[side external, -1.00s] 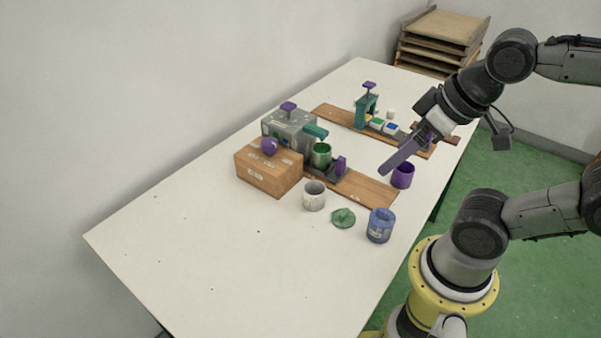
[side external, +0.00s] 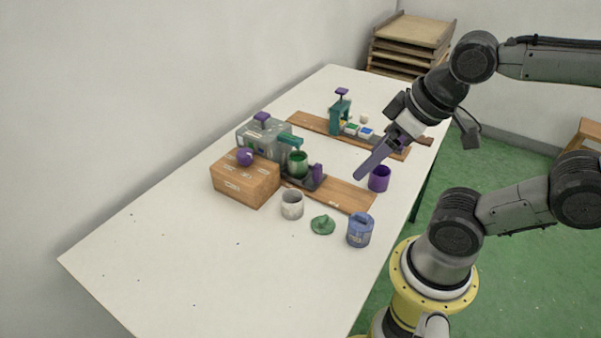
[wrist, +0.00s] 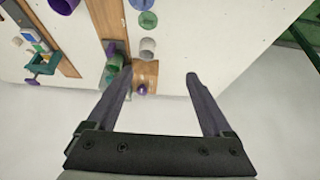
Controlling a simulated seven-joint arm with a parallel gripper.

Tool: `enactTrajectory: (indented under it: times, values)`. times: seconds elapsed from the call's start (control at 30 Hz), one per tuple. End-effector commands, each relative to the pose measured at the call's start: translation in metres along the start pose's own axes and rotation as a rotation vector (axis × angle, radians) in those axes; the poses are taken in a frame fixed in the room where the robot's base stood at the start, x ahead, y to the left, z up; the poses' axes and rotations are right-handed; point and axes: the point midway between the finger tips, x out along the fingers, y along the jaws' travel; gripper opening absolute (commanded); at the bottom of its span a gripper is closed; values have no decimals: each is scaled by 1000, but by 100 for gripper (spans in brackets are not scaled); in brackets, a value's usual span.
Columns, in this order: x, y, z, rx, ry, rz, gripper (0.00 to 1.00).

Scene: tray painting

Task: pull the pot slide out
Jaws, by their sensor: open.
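The pot slide (side external: 308,182) is a dark carriage on the near wooden board, with a purple handle (side external: 317,172) at its right end. A green pot (side external: 298,164) stands on it, beside the teal arm (side external: 290,140) of a grey box. My gripper (side external: 360,176) is open and empty, above the table near the purple cup, apart from the slide and to the right of its handle. In the wrist view, my gripper's two fingers (wrist: 157,74) are spread wide. The green pot (wrist: 114,63) shows near the left fingertip, with the slide (wrist: 108,45) partly visible.
A wooden box (side external: 245,182) with a purple knob stands left of the slide. A white pot (side external: 292,206), green lid (side external: 323,226), blue pot (side external: 360,231) and purple cup (side external: 379,181) stand around the near board. A second board (side external: 305,124) carries a teal stand. The table's front left is clear.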

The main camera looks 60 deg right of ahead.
Motion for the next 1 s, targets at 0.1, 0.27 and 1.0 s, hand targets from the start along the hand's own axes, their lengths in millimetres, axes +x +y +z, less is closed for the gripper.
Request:
enactTrajectory:
  times: [0.1, 0.27, 1.0]
  values:
    - [0, 0, 0, 0, 0, 0, 85]
    - [0, 0, 0, 0, 0, 0, 85]
    - [38, 53, -128, -186, -182, 39, 57]
